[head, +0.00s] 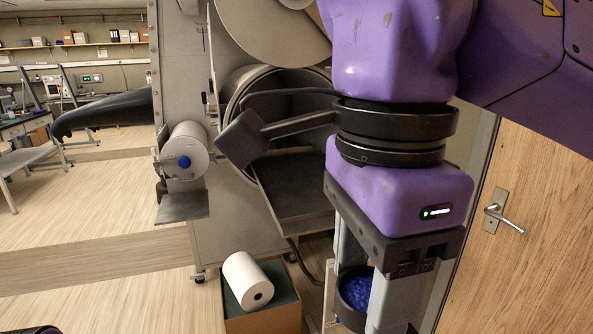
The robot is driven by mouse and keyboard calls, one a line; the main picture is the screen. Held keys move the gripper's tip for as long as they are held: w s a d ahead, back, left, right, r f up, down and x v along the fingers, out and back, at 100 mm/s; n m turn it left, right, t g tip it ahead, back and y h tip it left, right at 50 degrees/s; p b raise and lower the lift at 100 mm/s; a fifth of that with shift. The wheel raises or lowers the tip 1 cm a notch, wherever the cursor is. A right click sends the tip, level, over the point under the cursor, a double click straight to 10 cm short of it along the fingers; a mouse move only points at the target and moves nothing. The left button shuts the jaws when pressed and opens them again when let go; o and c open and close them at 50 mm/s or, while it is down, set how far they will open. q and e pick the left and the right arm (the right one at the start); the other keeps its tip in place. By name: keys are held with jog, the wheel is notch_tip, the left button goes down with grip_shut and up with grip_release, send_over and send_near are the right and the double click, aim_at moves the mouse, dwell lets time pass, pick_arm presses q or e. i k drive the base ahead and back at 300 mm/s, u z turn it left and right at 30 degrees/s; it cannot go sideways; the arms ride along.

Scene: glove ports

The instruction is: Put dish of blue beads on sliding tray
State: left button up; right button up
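The dish of blue beads (355,291) is low in the head view, dark-walled and partly hidden by my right gripper. My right gripper (372,290) points down from the purple arm. Its two grey fingers are apart, with the dish showing between and below them. Whether they touch the dish is hidden. The sliding tray (291,196) is a grey metal plate coming out of the round port (262,88). It is left of my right gripper and partly covered by it. My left gripper is not in view.
An open box (262,323) with a white roll (248,281) stands on the floor below the tray. A dark arm-like handle with a square pad (241,139) juts out before the port. A wooden door (525,250) is at right.

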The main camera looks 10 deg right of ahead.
aim_at(314, 188)
jog(key=i, duration=1.3)
